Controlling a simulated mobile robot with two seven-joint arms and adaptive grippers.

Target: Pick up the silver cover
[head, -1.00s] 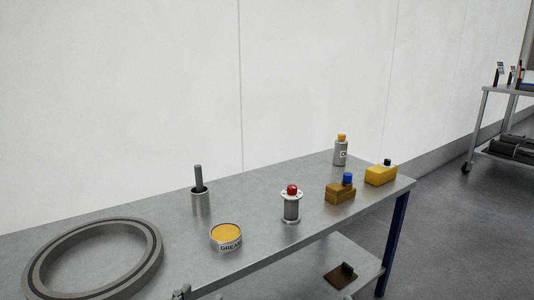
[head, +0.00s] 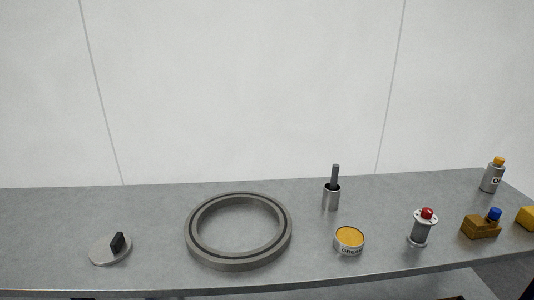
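A round, flat silver cover (head: 103,253) with an upright black handle (head: 118,243) lies on the left part of the grey workbench (head: 60,215), near its front edge. Nothing touches it. Neither of my grippers can be made out in the head view.
A large grey ring (head: 197,249) lies right of the cover. Further right are a metal cup with a dark rod (head: 331,199), an open grease tin (head: 350,246), a red-topped cylinder (head: 420,232), a brown block with a blue cap (head: 480,229), a yellow block (head: 526,217) and a bottle (head: 491,177).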

